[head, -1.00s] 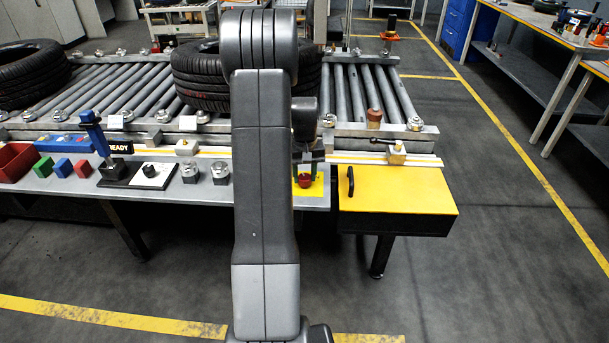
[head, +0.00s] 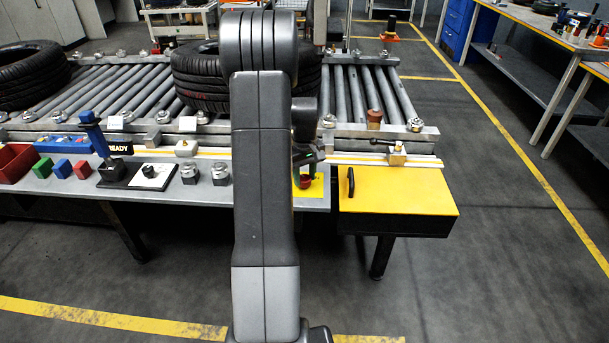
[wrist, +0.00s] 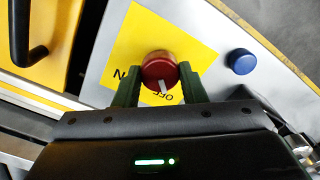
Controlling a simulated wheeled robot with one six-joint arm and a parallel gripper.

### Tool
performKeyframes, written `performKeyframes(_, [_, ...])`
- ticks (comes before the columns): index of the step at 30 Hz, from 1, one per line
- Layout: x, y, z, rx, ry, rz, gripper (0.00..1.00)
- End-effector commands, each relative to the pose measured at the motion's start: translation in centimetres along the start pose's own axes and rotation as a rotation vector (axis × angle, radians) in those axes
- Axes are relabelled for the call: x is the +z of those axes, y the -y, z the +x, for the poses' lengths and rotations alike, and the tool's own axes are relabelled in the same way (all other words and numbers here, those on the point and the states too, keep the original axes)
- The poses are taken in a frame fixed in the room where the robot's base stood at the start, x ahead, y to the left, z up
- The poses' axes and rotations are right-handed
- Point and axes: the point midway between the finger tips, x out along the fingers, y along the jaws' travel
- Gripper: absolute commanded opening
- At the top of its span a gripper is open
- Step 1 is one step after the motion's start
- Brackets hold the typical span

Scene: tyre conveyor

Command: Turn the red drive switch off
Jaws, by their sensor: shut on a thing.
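The red drive switch (wrist: 159,68) is a round knob on a yellow plate (wrist: 150,32) in the wrist view. Its white mark points toward the printed word OFF beside it; part of the other label is covered. My gripper (wrist: 158,77) is shut on the knob, with one dark green finger on each side. In the head view the red switch (head: 303,181) shows small below my gripper (head: 304,172), partly hidden by the fingers and my arm.
A blue button (wrist: 240,61) sits right of the plate in the wrist view. A yellow-topped box (head: 400,192) with a black handle stands right of the switch. The roller conveyor (head: 345,90) with tyres lies behind. Metal parts (head: 219,173) stand left of my arm.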

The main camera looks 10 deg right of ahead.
Motion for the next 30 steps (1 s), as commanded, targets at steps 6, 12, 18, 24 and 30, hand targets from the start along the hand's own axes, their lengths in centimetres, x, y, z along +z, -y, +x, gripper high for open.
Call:
performKeyframes(6, [-0.1,-0.1,-0.1,0.003,-0.002,-0.002,0.41])
performKeyframes(12, [-0.1,0.0,-0.1,0.002,-0.001,-0.001,0.59])
performKeyframes(18, [0.0,0.0,-0.2,0.001,-0.001,0.000,0.59])
performKeyframes(24, [-0.1,-0.1,-2.5,0.003,-0.004,0.000,0.59])
performKeyframes(30, [-0.1,-0.1,-7.2,0.004,-0.005,0.000,0.59])
